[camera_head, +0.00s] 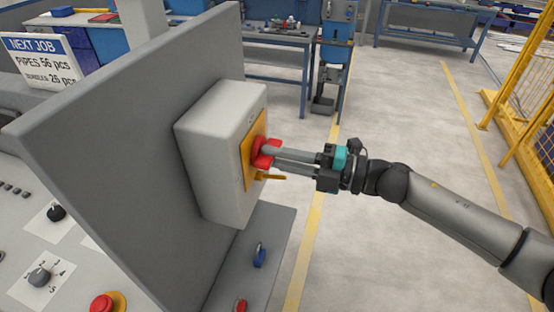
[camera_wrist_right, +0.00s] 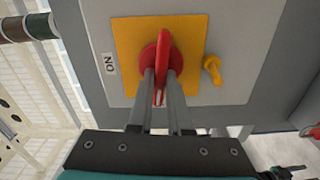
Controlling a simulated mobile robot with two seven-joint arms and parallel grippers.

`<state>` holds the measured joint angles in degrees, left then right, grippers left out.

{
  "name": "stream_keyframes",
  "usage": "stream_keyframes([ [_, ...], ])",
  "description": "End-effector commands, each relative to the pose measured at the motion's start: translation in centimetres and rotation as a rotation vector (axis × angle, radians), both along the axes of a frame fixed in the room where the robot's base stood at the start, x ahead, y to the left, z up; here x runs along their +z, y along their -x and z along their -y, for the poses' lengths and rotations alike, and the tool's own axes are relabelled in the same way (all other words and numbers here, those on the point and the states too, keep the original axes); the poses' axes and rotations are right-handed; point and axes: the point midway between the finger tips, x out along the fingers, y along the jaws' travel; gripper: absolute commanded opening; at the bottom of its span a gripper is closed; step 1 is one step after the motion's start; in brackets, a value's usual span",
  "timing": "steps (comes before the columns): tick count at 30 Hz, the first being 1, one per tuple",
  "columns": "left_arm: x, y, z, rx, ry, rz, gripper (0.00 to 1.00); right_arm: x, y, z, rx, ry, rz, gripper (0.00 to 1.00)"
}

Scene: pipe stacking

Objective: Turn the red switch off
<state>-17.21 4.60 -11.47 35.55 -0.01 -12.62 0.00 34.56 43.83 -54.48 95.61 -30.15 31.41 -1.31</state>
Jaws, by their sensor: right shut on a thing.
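The red switch (camera_head: 264,153) sits on a yellow plate (camera_head: 246,165) on the front of a light grey box (camera_head: 207,140). In the right wrist view the red switch (camera_wrist_right: 163,58) has its handle standing lengthwise in the picture, and a label (camera_wrist_right: 109,64) reading "ON" is left of the yellow plate (camera_wrist_right: 192,30). My right gripper (camera_head: 277,158) reaches in from the right. Its two fingers are shut on the red switch handle, one on each side, and hide part of it. My left gripper is not in view.
The box is mounted on a large grey panel (camera_head: 110,110). A small yellow tab (camera_head: 272,177) sticks out below the switch. A control desk with knobs (camera_head: 39,276) and a red button (camera_head: 103,303) is at lower left. A yellow fence (camera_head: 520,110) stands far right, with open floor between.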

Motion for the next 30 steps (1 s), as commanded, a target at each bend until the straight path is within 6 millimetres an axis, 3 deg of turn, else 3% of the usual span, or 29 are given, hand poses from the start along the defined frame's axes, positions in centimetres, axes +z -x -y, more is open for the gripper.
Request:
stream_keyframes([
  [9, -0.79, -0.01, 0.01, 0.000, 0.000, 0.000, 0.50, -0.20, 0.06, -0.02, 0.001, 0.037, 0.112, 0.00],
  [25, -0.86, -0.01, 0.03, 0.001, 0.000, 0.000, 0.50, -0.17, 0.05, -0.02, 0.001, 0.045, 0.135, 0.00],
  [26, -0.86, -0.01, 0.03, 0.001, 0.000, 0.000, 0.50, -0.17, 0.05, -0.02, 0.001, 0.045, 0.135, 0.18],
  [30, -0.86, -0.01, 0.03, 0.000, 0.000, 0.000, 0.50, -0.16, 0.04, -0.01, 0.001, 0.044, 0.134, 0.34],
])
